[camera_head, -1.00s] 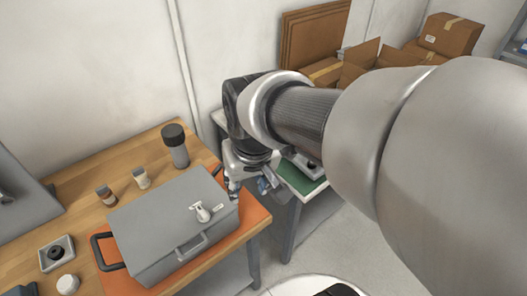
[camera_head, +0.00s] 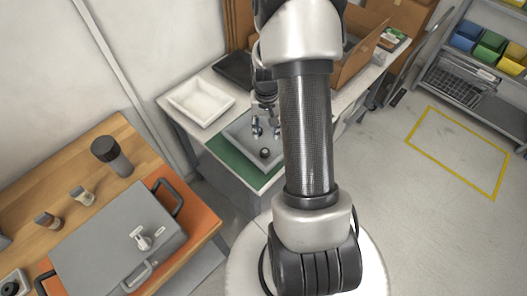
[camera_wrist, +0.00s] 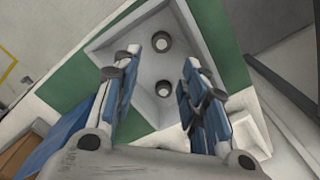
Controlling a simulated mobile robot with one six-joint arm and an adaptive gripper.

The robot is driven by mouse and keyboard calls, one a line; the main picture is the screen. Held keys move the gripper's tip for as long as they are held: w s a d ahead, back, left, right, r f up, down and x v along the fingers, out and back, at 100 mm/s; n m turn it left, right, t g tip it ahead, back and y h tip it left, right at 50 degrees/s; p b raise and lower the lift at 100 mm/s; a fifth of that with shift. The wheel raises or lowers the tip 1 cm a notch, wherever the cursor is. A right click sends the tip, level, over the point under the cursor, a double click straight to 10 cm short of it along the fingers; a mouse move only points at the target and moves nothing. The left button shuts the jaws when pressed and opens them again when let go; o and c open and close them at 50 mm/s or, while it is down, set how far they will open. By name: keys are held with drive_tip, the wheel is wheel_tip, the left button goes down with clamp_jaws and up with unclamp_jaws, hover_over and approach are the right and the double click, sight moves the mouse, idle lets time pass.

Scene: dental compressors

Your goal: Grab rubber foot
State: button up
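Two small round dark rubber feet with pale centres, one (camera_wrist: 162,42) and another (camera_wrist: 163,89), lie in a grey tray (camera_wrist: 188,28) in the wrist view. In the head view one rubber foot (camera_head: 265,153) shows in the grey tray (camera_head: 238,134); the other is hidden. My gripper (camera_head: 266,128) is above the tray, pointing down. In the wrist view my gripper (camera_wrist: 161,62) is open and empty, its two blue-padded fingers spread to either side of the feet. The fingers appear apart from both feet.
The tray sits on a green mat (camera_head: 233,163) on a white table. A white tray (camera_head: 200,118) and a black tray (camera_head: 233,70) stand behind it, a cardboard box (camera_head: 352,60) to the right. A grey case (camera_head: 100,250) is on the left wooden table.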

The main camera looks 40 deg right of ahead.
drive_tip(key=b, duration=0.2)
hover_over(265, 151)
wheel_tip(265, 151, down, 7)
drive_tip(key=shift+s+d+f, duration=0.1)
drive_tip(key=shift+f, duration=0.05)
wheel_tip(265, 151, down, 5)
drive_tip(key=shift+f+b, duration=0.1)
drive_tip(key=shift+b, duration=0.6)
drive_tip(key=shift+c, duration=0.2)
drive_tip(key=c, duration=0.6)
drive_tip(key=shift+r, duration=0.2)
drive_tip(key=shift+c, duration=0.2)
